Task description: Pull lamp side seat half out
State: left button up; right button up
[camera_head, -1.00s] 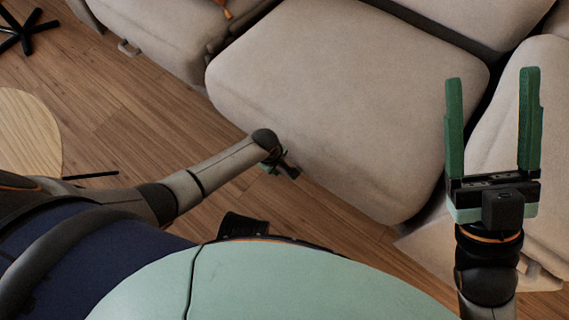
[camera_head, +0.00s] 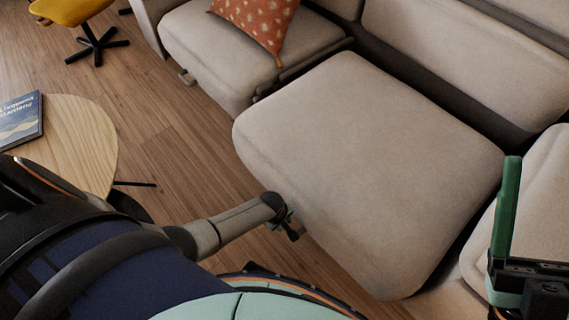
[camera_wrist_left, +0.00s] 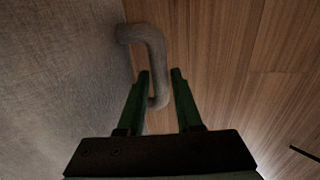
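The beige seat (camera_head: 370,165) in the middle of the sofa juts out past the seat to its left. A grey looped handle (camera_wrist_left: 152,50) sticks out from its front in the left wrist view. In the head view the left gripper (camera_head: 288,222) is small and dark at the seat's front face. My right gripper (camera_head: 548,170) is at the right edge, one finger upright, the other cut off. It is spread and empty. No lamp is in view.
A round wooden table (camera_head: 85,140) with a book (camera_head: 18,122) stands at left. A yellow swivel chair (camera_head: 75,12) is behind it. The left seat (camera_head: 225,50) holds an orange patterned cushion (camera_head: 258,22). Wood floor (camera_head: 165,130) is clear between table and sofa.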

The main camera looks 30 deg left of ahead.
pick_arm(q)
jog(key=o, duration=0.3)
jog(key=shift+d, duration=0.1)
jog(key=shift+r, duration=0.1)
pick_arm(e)
jog(key=shift+w, duration=0.1)
